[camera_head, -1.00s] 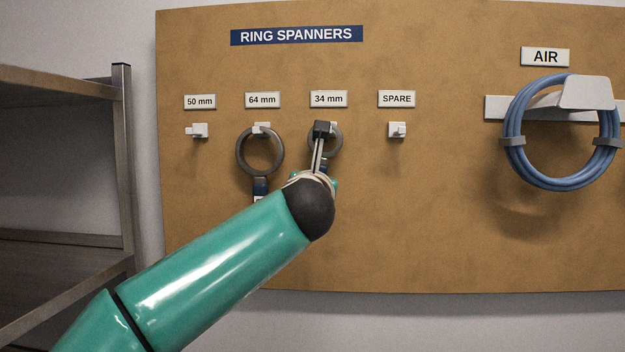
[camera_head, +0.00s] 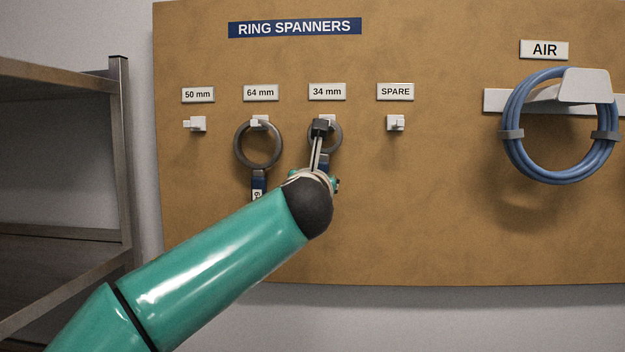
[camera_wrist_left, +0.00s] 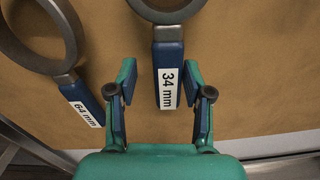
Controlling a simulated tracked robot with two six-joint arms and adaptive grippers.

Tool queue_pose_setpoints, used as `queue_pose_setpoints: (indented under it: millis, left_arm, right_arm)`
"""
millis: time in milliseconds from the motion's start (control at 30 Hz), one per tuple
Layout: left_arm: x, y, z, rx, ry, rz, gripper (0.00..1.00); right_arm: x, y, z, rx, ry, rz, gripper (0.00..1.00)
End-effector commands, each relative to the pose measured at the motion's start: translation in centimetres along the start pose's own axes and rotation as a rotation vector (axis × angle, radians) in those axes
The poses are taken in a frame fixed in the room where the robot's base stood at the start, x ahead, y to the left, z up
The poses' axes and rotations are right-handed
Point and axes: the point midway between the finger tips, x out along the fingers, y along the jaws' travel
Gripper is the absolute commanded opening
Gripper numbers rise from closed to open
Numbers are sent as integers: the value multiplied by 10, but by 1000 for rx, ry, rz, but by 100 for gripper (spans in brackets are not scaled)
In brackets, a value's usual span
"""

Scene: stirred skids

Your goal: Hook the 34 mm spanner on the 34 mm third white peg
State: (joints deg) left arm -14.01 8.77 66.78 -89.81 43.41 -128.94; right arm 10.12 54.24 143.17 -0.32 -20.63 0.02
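The 34 mm spanner has a dark grey ring (camera_head: 338,138) and a blue handle with a white 34 mm label, clear in the left wrist view (camera_wrist_left: 168,72). Its ring hangs at the third white peg (camera_head: 327,118), under the 34 mm sign (camera_head: 327,92); my gripper hides part of the ring and peg contact. My left gripper (camera_head: 321,126) is in front of this spanner. In the left wrist view its fingers (camera_wrist_left: 159,72) are open, one on each side of the handle's lower end, with gaps on both sides. My right gripper is not in view.
The 64 mm spanner (camera_head: 236,146) hangs on the second peg, close on the left. The 50 mm peg (camera_head: 196,124) and SPARE peg (camera_head: 396,123) are empty. A blue hose coil (camera_head: 513,155) hangs at right. A metal shelf (camera_head: 121,160) stands at left.

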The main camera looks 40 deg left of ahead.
Motion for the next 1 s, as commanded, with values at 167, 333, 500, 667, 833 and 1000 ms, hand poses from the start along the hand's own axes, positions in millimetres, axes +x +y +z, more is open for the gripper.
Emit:
queue_pose_setpoints:
  millis: [167,333,500,667,833,1000]
  left_arm:
    - [0,1,1,-1,-2,1,60]
    - [-1,1,1,-1,-2,0,60]
    - [-13,0,2,-1,-3,-2,60]
    - [-39,0,2,-1,-5,-4,60]
    - [-75,0,1,-1,-5,-5,60]
    - [-104,0,0,-1,-5,-4,60]
  right_arm:
    - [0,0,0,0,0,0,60]
    - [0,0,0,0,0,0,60]
    - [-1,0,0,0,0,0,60]
    - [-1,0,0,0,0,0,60]
    - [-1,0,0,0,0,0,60]
    - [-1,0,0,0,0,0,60]
